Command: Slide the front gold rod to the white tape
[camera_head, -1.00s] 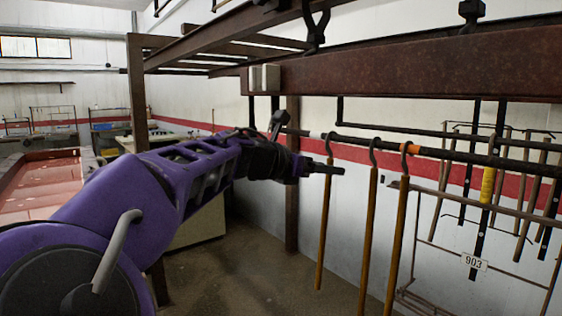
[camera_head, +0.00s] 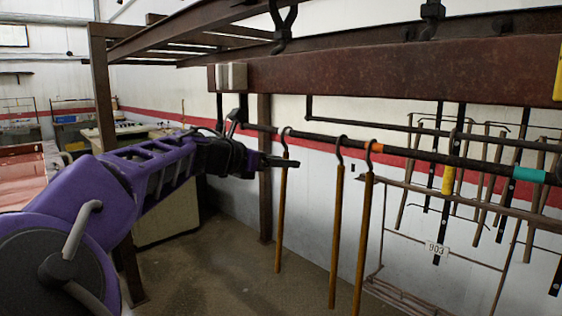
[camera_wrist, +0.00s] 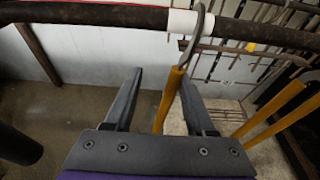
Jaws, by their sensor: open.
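Three gold rods hang by dark hooks from a dark rail (camera_head: 410,151) in the head view: a left one (camera_head: 281,220), a middle one (camera_head: 336,240) and a right one (camera_head: 362,250), which looks nearest the camera. My gripper (camera_head: 287,162) is at the left rod, just below its hook. In the wrist view my open gripper (camera_wrist: 162,73) has one gold rod (camera_wrist: 171,95) showing between its fingers, apart from the left finger; contact with the right finger is unclear.
Orange tape (camera_head: 376,147) and teal tape (camera_head: 528,174) mark the rail farther right. A rusty beam (camera_head: 400,75) runs above it. A bar with a yellow band (camera_head: 448,180) and a 903 plate (camera_head: 436,248) hang at the right. Open floor lies below.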

